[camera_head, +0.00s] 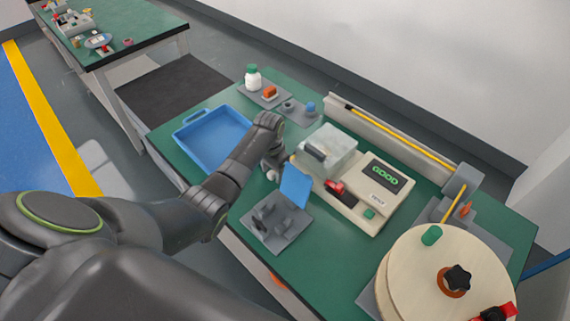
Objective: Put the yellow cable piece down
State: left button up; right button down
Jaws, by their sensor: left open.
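My left gripper (274,168) is open, low over the table between the blue tray and the grey fixture with the blue plate. Its fingertips are small and partly hidden by my arm, and I see nothing clearly between them. A long yellow cable (405,138) lies along the pale rail (385,136) at the back, with a dark end at its left. A short yellow length (453,205) shows near the spool. A tiny yellow-orange bit (292,158) shows just right of the gripper; I cannot tell what it is. My right gripper is out of view.
The blue tray (186,122) looks empty. A large spool (410,265) fills the lower right.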

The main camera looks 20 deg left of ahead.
pick_arm(q)
grip_shut()
jog(key=shift+r, duration=0.15)
